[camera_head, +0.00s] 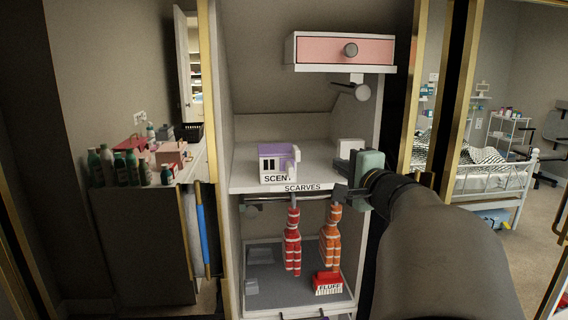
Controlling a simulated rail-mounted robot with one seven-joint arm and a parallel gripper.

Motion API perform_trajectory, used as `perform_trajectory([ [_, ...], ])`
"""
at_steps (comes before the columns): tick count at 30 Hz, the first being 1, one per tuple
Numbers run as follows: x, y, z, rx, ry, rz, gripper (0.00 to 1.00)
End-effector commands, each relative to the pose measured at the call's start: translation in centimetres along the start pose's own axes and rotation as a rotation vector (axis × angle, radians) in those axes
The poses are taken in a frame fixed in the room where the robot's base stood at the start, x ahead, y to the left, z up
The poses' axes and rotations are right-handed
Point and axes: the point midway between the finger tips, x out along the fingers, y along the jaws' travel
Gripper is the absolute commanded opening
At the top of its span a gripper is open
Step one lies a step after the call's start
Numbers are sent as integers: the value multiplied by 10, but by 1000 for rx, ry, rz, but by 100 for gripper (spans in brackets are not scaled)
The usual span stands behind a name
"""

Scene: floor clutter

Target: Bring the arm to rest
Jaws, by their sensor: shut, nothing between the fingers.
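An orange striped scarf (330,240) hangs just below and left of the gripper. A red striped scarf (292,245) hangs further left.
A purple-and-white SCENT box (272,165) and a white block (350,147) stand on the shelf. A pink drawer (325,50) is above. A red FLUFF box (327,284) sits in the bottom tray (262,300). Several bottles (120,165) crowd the left counter.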

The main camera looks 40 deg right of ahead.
Motion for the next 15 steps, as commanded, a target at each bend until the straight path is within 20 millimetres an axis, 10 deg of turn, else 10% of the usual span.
perform_trajectory([
  [15,-26,9,25,-20,-69,52,0],
])
